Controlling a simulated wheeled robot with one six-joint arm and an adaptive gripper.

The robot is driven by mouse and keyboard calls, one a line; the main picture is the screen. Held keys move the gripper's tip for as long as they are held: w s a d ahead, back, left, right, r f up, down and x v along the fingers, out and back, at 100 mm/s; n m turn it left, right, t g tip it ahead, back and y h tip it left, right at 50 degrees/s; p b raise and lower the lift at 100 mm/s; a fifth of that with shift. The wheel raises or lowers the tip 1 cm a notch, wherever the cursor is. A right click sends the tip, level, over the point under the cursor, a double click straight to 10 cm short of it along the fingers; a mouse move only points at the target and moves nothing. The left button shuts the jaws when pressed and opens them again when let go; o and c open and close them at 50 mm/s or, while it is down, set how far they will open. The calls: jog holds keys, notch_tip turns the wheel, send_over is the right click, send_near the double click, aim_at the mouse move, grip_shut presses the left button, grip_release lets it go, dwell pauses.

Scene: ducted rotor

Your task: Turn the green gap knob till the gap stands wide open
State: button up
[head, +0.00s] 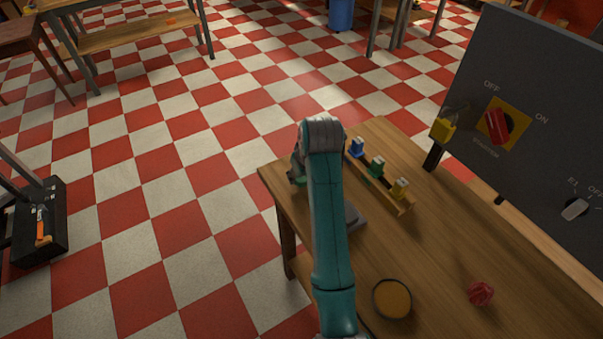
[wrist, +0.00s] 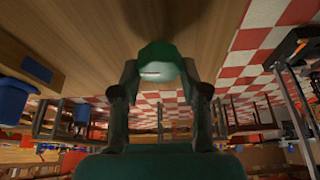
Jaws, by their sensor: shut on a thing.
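The green gap knob (wrist: 160,54) fills the space between my fingers in the wrist view. It has a faceted rim and a paler end face with a thin reddish-white line. My gripper (wrist: 162,78) is shut on it, one finger on each side. In the head view, my arm covers most of the gripper and the knob; only a bit of green shows at the table's left edge. A grey part (head: 354,216) shows just right of my arm, partly hidden. The gap itself is hidden, so I cannot tell how wide it stands.
A wooden rack (head: 402,210) with blue, green and yellow pieces stands on the table right of my arm. A dark panel (head: 540,75) with a red switch (head: 498,127) stands behind. A round amber dish (head: 392,299) and a crumpled red thing (head: 480,293) lie nearer.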

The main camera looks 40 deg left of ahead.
dwell(0.4)
jog(key=o, duration=1.1)
jog(key=shift+o, duration=0.2)
jog(key=v, duration=0.7)
jog(key=shift+r, duration=0.2)
jog(key=shift+s, duration=0.1)
